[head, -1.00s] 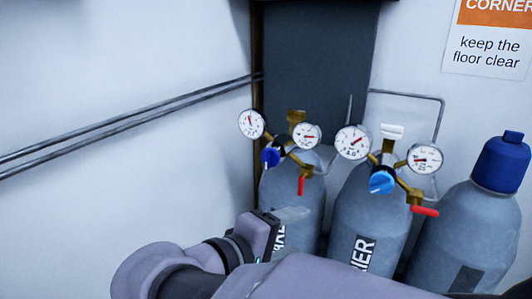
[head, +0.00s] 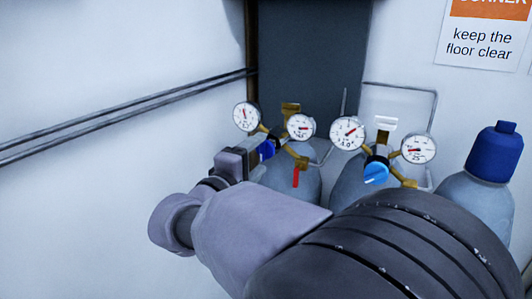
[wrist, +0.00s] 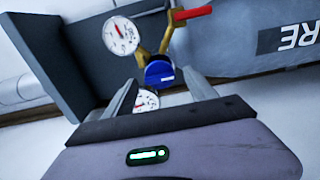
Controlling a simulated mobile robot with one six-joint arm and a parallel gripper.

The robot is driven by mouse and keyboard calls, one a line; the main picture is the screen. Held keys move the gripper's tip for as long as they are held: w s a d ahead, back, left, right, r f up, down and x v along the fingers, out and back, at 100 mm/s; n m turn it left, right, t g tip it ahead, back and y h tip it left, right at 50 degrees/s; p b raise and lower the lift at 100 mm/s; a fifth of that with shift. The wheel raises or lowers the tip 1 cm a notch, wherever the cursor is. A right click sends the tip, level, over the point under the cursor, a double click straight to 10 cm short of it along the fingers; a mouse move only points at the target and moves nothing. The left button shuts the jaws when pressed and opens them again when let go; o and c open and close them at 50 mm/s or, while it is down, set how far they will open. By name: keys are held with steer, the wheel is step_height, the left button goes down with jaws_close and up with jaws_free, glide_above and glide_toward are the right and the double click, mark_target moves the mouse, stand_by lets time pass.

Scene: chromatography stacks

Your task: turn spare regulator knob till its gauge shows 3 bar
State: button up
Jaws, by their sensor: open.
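The spare regulator's dark blue knob (head: 267,150) is on the left cylinder, partly hidden by my gripper (head: 254,153). In the wrist view the knob (wrist: 160,74) lies just beyond and between the tips of my open gripper (wrist: 163,90); I see no grip on it. The regulator's left gauge (head: 246,116) has its needle pointing up, slightly left. Its right gauge (head: 301,127) has its needle near horizontal. The wrist view shows one gauge clearly (wrist: 121,36) and another (wrist: 146,101) partly hidden behind the gripper. The scale numbers are too small to read.
The spare regulator has a red lever (head: 296,177). To its right is another regulator with a light blue knob (head: 376,173) and two gauges. A blue-capped cylinder (head: 495,153) stands at the far right. Pipes (head: 130,112) run along the left wall.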

steer(key=shift+w+d, duration=0.1)
steer(key=shift+w, duration=0.1)
steer(key=c, duration=1.4)
steer(key=m+b, duration=0.1)
steer(key=b, duration=0.2)
steer(key=shift+f, duration=0.4)
steer(key=shift+m+b, duration=0.3)
steer(key=shift+b, duration=0.75)
steer(key=shift+r, duration=0.4)
steer(key=o, duration=1.4)
